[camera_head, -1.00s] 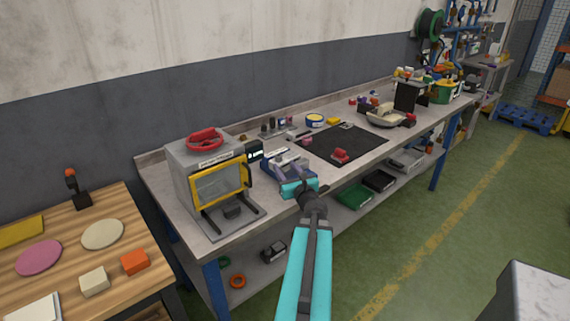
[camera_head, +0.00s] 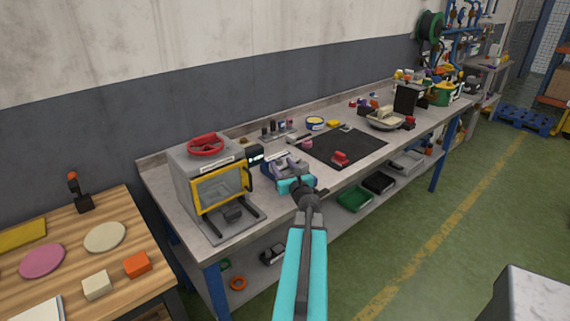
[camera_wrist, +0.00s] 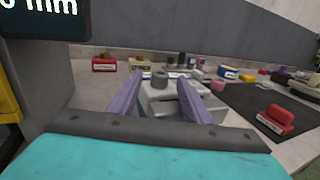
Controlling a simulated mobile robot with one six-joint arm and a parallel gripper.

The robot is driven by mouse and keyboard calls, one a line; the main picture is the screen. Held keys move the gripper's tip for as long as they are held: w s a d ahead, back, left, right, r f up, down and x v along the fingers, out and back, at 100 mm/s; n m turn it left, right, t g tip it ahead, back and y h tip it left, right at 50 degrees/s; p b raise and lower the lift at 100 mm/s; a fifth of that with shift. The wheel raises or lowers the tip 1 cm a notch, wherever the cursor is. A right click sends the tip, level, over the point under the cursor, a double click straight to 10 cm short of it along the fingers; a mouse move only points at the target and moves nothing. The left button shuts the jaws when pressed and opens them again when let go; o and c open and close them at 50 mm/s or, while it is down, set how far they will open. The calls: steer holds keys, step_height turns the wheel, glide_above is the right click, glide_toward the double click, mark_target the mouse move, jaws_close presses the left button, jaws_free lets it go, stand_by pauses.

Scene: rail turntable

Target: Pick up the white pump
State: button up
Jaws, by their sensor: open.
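A whitish block with a grey round top (camera_wrist: 160,102) stands on the bench between my fingers in the wrist view; it seems to be the white pump. My gripper (camera_wrist: 160,80) is open, with a purple finger on each side of it. I cannot tell whether either finger touches it. The lower part of the block is hidden behind my gripper's palm. In the head view my gripper (camera_head: 284,165) is over the front of the bench, right of the grey machine, and the pump cannot be made out clearly there.
The grey machine (camera_head: 180,185) with a yellow-framed window stands close on the left. A black mat (camera_head: 335,150) with a red block (camera_head: 341,158) lies to the right. Small items and a yellow-blue tape roll (camera_head: 315,123) stand behind. A wooden table (camera_head: 70,285) is at lower left.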

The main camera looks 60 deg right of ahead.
steer(key=shift+w+d, duration=0.4)
steer(key=shift+w, duration=0.1)
jaws_close()
stand_by(0.3)
